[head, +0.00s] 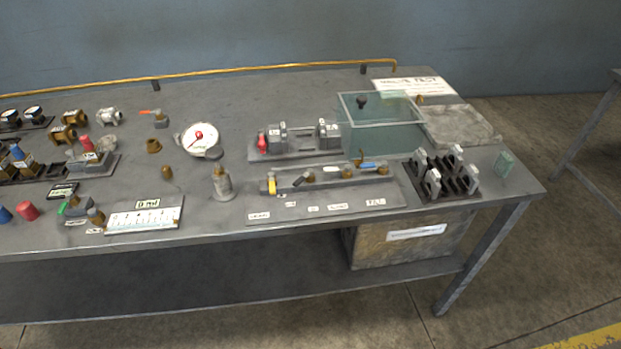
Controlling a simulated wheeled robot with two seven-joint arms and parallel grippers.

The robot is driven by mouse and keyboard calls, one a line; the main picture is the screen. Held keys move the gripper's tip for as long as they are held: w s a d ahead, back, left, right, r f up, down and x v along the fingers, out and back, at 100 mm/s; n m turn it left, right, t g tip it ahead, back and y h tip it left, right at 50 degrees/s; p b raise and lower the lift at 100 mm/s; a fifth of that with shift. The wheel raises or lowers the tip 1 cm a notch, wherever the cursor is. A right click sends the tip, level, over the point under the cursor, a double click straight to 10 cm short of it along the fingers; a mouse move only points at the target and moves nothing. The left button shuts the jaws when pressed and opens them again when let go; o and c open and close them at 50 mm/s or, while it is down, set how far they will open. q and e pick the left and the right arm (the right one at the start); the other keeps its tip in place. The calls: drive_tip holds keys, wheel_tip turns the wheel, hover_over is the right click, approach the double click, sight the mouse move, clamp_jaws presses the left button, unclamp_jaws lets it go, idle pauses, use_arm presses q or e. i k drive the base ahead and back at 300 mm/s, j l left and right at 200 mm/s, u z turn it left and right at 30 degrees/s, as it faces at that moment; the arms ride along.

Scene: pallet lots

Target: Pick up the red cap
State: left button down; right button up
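A small red cap-like piece (27,210) stands on the grey table at the far left, near the front edge. Another red piece (86,143) sits further back, by a dark rack with fittings. A third red part (262,143) is at the left end of a grey fixture in the middle of the table. I cannot tell for certain which of these is the red cap. Neither of my grippers is in view.
A blue piece (5,214) stands left of the front red piece. A valve with a green handle (76,207) and a white ruled plate (143,218) lie to its right. A white gauge (199,138), a clear bin (380,106) and a black rack (446,178) occupy the table (225,95).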

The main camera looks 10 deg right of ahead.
sight(25, 208)
drive_tip(key=u, duration=1.45)
